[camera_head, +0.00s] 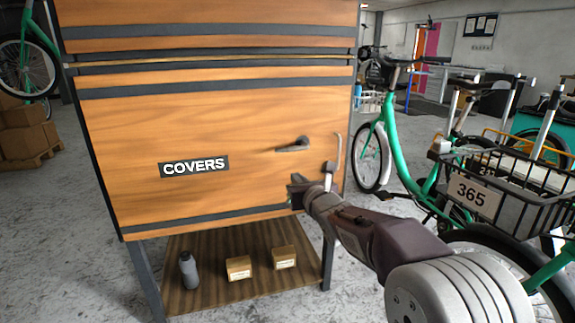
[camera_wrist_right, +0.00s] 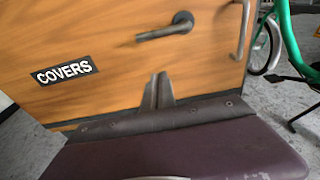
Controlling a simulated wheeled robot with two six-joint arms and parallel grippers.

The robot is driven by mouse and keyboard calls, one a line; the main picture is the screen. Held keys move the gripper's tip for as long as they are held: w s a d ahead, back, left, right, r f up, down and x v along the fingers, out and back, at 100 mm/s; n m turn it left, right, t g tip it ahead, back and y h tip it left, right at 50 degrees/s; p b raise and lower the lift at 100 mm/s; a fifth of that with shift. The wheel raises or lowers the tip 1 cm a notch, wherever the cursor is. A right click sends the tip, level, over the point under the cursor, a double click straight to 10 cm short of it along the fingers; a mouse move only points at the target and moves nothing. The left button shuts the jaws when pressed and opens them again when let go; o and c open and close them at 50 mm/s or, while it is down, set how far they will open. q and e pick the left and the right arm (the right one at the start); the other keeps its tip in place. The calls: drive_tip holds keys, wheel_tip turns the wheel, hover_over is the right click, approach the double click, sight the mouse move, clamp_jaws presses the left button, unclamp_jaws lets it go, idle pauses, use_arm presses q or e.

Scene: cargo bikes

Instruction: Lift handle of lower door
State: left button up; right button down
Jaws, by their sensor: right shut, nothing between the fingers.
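The lower door (camera_head: 130,135) is an orange wood panel with dark stripes and a "COVERS" label (camera_head: 194,166); it looks closed. Its dark lever handle (camera_head: 293,144) sits right of the label, roughly level, and also shows in the right wrist view (camera_wrist_right: 166,29). My right gripper (camera_head: 292,190) is in front of the door, below the handle and apart from it. In the right wrist view its fingertips (camera_wrist_right: 158,80) are together and empty, with the handle above them. Whether the fingers touch the door cannot be told. My left gripper is not in view.
A pale vertical bar handle (camera_head: 339,152) is at the door's right edge. A shelf below holds a grey bottle (camera_head: 188,269) and small boxes (camera_head: 239,267). A green cargo bike with a "365" basket (camera_head: 472,197) stands close on the right.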

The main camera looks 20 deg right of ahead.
drive_tip(key=w, duration=0.3)
drive_tip(key=w+f, duration=0.1)
drive_tip(key=w, duration=0.6)
drive_tip(key=shift+a+f+b, duration=0.2)
drive_tip(key=shift+f+b, duration=0.05)
drive_tip(key=shift+b, duration=0.1)
drive_tip(key=r+p, duration=0.1)
drive_tip(key=r, duration=0.1)
drive_tip(key=r+p, duration=0.1)
drive_tip(key=r, duration=0.1)
drive_tip(key=shift+s, duration=0.4)
